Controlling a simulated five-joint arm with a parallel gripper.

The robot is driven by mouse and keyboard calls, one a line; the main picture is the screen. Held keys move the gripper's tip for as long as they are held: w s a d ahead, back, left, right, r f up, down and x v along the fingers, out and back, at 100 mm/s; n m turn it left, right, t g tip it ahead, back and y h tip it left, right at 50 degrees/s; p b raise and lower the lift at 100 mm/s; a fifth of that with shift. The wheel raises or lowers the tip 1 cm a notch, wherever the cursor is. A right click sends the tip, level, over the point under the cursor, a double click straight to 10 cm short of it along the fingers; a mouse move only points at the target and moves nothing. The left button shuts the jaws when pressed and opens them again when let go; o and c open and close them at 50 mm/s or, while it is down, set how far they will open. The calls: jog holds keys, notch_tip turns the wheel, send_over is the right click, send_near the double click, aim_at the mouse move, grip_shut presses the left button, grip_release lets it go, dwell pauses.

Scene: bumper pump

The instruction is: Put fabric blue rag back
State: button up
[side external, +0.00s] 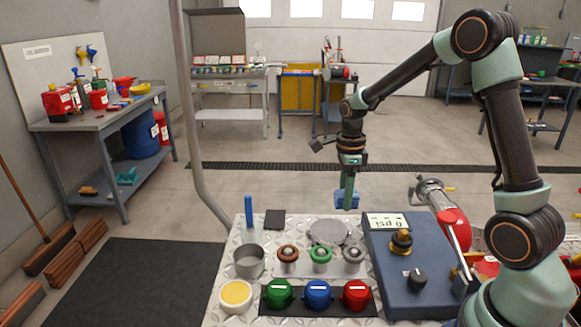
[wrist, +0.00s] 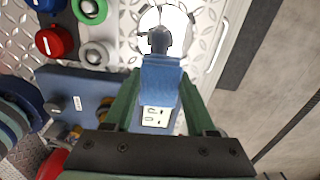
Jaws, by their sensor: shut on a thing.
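The blue rag (side external: 347,200) is a small folded blue piece between the green fingertips of my gripper (side external: 348,186). My gripper is shut on it and holds it in the air above the back of the diamond-plate table (side external: 246,222). In the wrist view the blue rag (wrist: 161,77) sits between the two fingers of my gripper (wrist: 161,84). A round grey disc (side external: 329,232) lies on the table below and left of the rag. It shows bright in the wrist view (wrist: 178,22), with a dark shape just beyond the rag.
A blue panel (side external: 385,270) with a 0 psi display (side external: 387,223) and knobs stands right of the disc. Ringed posts (side external: 320,257), green, blue and red buttons (side external: 318,293), a metal cup (side external: 249,261), a yellow-topped dish (side external: 235,294) and a dark square pad (side external: 275,219) stand left and front.

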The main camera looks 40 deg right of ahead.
jog(key=w+a+r, duration=0.5)
jog(key=w, duration=0.1)
notch_tip(320, 180, up, 4)
send_over(285, 240)
jog(key=shift+m, duration=0.4)
notch_tip(285, 240, down, 20)
jog(key=shift+r, duration=0.2)
jog(key=shift+s+f, duration=0.1)
jog(key=shift+f, duration=0.05)
jog(key=o, duration=1)
jog(key=shift+o, duration=0.2)
